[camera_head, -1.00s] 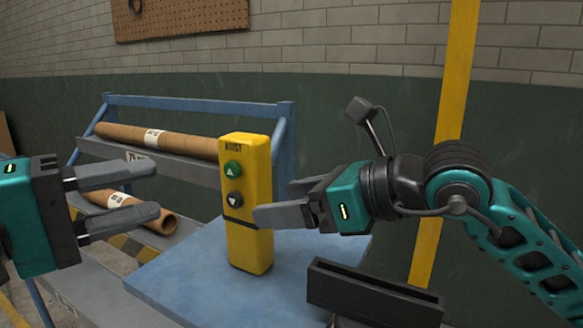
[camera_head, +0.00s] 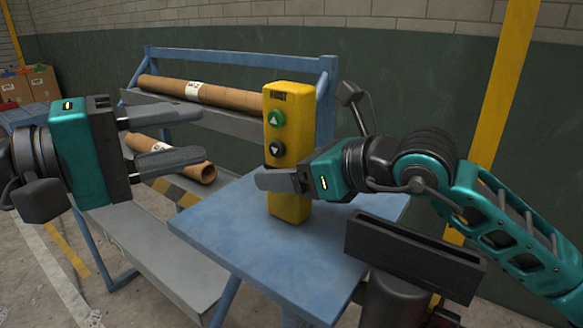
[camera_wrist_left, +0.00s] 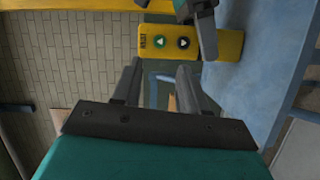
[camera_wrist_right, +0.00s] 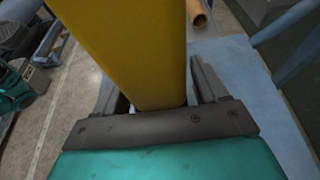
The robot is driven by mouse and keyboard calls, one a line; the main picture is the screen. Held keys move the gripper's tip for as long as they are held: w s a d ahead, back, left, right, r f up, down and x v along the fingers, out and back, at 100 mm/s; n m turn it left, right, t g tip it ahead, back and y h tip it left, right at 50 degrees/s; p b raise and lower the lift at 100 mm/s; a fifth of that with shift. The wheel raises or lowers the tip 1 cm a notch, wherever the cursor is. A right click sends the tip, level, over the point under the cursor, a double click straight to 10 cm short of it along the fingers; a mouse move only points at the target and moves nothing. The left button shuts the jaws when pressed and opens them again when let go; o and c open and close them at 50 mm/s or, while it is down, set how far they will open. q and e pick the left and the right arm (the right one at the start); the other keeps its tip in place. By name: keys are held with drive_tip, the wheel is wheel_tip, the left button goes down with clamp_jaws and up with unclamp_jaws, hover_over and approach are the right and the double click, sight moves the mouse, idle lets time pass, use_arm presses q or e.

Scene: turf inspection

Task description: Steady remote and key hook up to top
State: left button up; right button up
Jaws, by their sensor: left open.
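The remote, a yellow box (camera_head: 288,185), stands upright on the blue table. Its face has a green up-arrow button (camera_head: 277,118) above a black down-arrow button (camera_head: 277,149). No hook shows.
The blue table (camera_head: 250,235) has free room in front of the remote. A blue rack behind holds cardboard tubes (camera_head: 215,95). A dark bracket (camera_head: 415,255) is at the front right. A yellow post (camera_head: 500,95) stands by the wall. Cardboard boxes (camera_head: 25,88) are far left.

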use_arm(q)
drive_tip(key=shift+c, duration=0.2)
use_arm(e)
drive_tip(key=c, duration=1.1)
use_arm(q)
clamp_jaws()
use_arm(e)
drive_tip(key=shift+c, duration=0.2)
idle(0.7)
